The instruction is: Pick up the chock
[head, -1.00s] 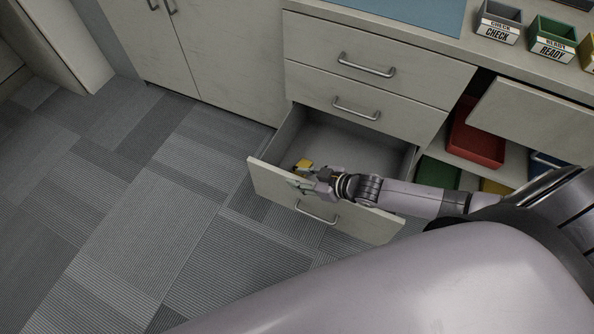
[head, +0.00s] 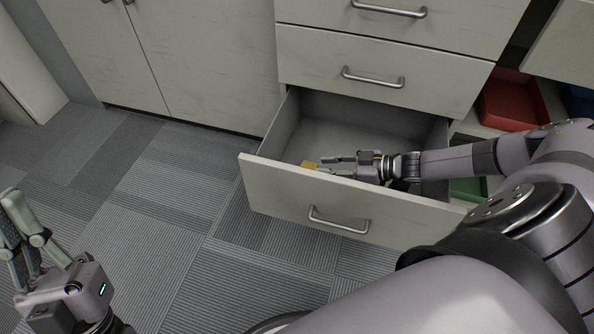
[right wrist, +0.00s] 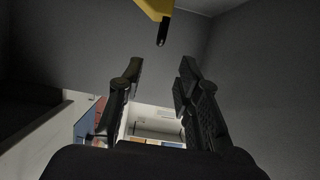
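The chock (head: 310,164) is a small yellow block inside the open drawer, near its front left corner. In the right wrist view a yellow piece with a dark end (right wrist: 155,8) shows at the top edge, beyond the fingertips. My right gripper (head: 334,166) reaches into the drawer from the right, its fingers pointing left toward the chock. The right wrist view shows its two fingers (right wrist: 160,82) apart with nothing between them. The front panel hides part of the chock and gripper. My left gripper (head: 10,212) is at the lower left over the floor, fingers apart and empty.
The open drawer's front panel (head: 350,203) stands between my body and the drawer's inside. Closed drawers (head: 385,75) are above it. A red bin (head: 510,102) and a green bin (head: 468,188) sit on shelves to the right. The carpet at left is clear.

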